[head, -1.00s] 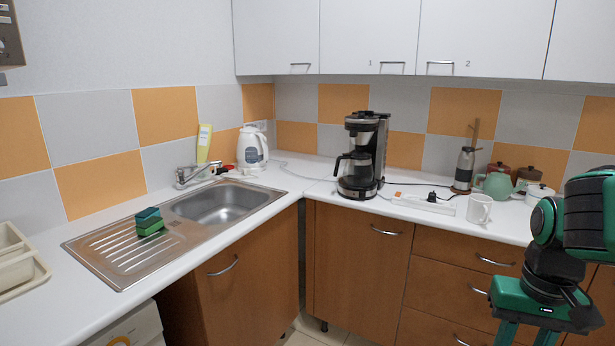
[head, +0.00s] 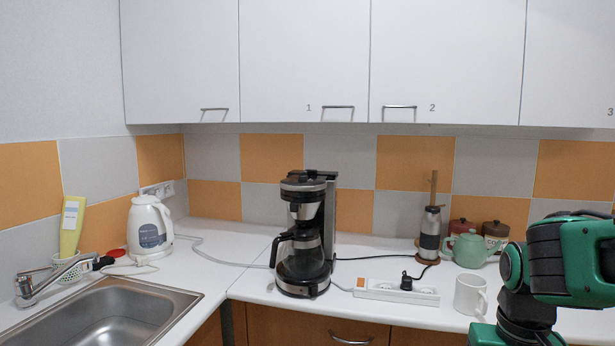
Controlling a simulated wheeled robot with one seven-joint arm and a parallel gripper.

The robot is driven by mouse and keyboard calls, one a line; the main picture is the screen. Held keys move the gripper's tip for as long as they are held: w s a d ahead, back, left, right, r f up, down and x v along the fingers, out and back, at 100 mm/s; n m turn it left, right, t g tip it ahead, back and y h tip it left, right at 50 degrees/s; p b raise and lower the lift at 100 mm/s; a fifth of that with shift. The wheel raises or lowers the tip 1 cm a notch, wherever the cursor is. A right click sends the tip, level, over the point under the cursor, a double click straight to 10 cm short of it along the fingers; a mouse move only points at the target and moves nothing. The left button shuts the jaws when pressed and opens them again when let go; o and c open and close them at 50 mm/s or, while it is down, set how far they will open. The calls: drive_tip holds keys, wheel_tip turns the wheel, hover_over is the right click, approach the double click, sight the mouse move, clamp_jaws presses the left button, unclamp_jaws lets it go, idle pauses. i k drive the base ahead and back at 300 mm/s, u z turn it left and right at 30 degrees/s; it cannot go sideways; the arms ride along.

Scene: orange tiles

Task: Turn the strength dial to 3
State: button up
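A black and silver coffee maker (head: 327,220) with a glass carafe (head: 303,262) stands on the white counter in the middle of the head view. No strength dial can be made out on it at this size. A manual grinder with a wooden handle (head: 430,235) stands further right against the tiles. My green and black arm is at the lower right, in front of the counter. My gripper is outside the picture, below the lower edge.
A white power strip (head: 395,291) with a black plug lies right of the coffee maker. A white mug (head: 470,295) and a green teapot (head: 471,249) stand near my arm. A kettle (head: 150,228) and sink (head: 105,318) are at left. Cupboards (head: 305,60) hang above.

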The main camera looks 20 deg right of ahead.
sight(302, 176)
drive_tip(key=u, duration=0.95)
drive_tip(key=k, duration=0.95)
drive_tip(key=z, duration=0.75)
drive_tip(key=i, duration=1)
